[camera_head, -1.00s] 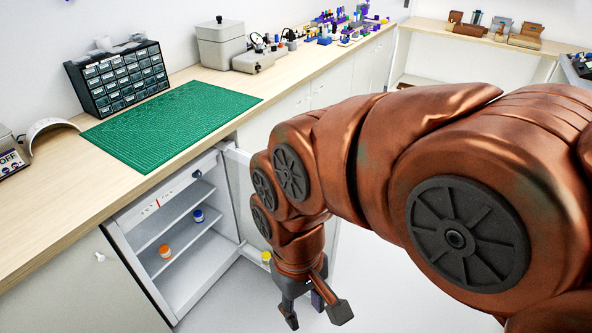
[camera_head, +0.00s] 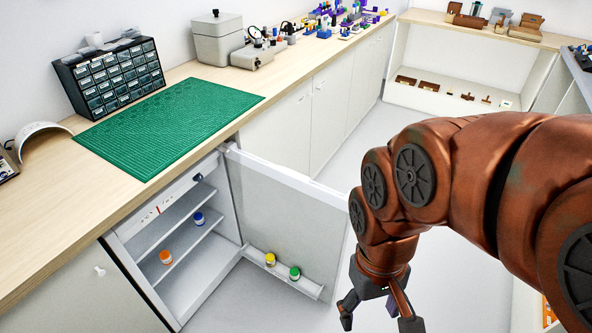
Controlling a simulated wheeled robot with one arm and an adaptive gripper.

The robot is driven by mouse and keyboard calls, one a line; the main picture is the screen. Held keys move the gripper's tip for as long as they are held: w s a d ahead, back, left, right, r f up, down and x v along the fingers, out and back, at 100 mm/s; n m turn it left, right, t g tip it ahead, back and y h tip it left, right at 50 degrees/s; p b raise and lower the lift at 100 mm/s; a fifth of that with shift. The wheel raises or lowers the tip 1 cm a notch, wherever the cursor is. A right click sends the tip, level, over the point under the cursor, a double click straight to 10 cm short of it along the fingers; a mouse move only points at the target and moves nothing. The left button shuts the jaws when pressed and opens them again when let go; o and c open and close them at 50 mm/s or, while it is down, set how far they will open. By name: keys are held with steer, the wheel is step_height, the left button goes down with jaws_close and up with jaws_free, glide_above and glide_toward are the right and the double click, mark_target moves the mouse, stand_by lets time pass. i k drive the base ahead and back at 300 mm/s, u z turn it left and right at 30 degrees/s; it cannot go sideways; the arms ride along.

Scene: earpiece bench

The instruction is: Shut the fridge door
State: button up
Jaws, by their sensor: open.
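The fridge (camera_head: 190,285) is built in under the bench and stands open. Its door (camera_head: 285,215) is swung wide to the right, and its inner side faces me. My gripper (camera_head: 380,322) is open and empty, with its fingers pointing down. It appears to the right of the door's free edge in the picture; I cannot tell the exact gap. An orange-labelled jar (camera_head: 165,257) and a blue jar (camera_head: 198,219) stand on the fridge shelves. A yellow jar (camera_head: 270,259) and a green jar (camera_head: 294,273) stand on the door's shelf.
The wooden bench top (camera_head: 50,215) carries a green mat (camera_head: 165,125), a drawer cabinet (camera_head: 115,78) and a grey box (camera_head: 216,42). White cupboards (camera_head: 325,115) lie behind the door. The floor (camera_head: 375,120) beyond the door is clear.

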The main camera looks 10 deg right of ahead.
mark_target(305, 223)
steer(key=z, duration=1.1)
steer(key=i, duration=0.6)
steer(key=u, duration=2.05)
